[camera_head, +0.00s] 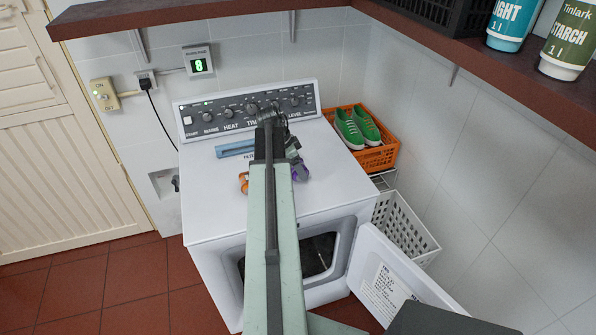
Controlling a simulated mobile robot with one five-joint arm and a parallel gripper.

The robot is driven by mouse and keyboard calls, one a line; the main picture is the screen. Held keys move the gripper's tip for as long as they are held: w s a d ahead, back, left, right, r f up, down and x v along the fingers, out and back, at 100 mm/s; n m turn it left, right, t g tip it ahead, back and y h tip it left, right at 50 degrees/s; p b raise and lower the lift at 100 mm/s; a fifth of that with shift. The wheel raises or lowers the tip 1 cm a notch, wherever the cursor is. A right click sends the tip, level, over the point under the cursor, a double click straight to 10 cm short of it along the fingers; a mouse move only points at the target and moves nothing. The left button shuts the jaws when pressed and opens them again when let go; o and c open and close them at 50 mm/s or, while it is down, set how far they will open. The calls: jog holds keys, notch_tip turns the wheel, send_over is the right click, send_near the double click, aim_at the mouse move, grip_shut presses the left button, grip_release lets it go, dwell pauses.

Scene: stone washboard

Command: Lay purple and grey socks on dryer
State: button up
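The white dryer (215,205) stands in the middle, its front door (395,280) hanging open to the right. My arm reaches up over the dryer top and hides much of it. My gripper (294,160) is at the arm's far end, above or on the dryer top; its fingers are too small and covered to read. A small purple thing (302,173), perhaps a purple sock, shows just right of my arm, close to the gripper. Whether it is held or lying on the dryer I cannot tell. I cannot make out a grey sock for certain.
An orange-brown thing (243,182) shows left of my arm on the dryer top, in front of a blue strip (235,148). An orange crate (385,155) with green shoes (356,128) stands behind right. A white basket (405,230) is beside the dryer. A shelf (180,12) overhangs.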

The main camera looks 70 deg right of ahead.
aim_at(301, 161)
jog(key=d, duration=0.3)
jog(key=shift+w+d+f, duration=0.1)
jog(key=shift+f, duration=0.05)
jog(key=f+b, duration=0.4)
jog(key=shift+d, duration=0.3)
jog(key=shift+r, duration=0.2)
jog(key=shift+f, duration=0.25)
jog(key=o, duration=1.4)
jog(key=shift+r, duration=0.1)
jog(key=shift+c, duration=0.2)
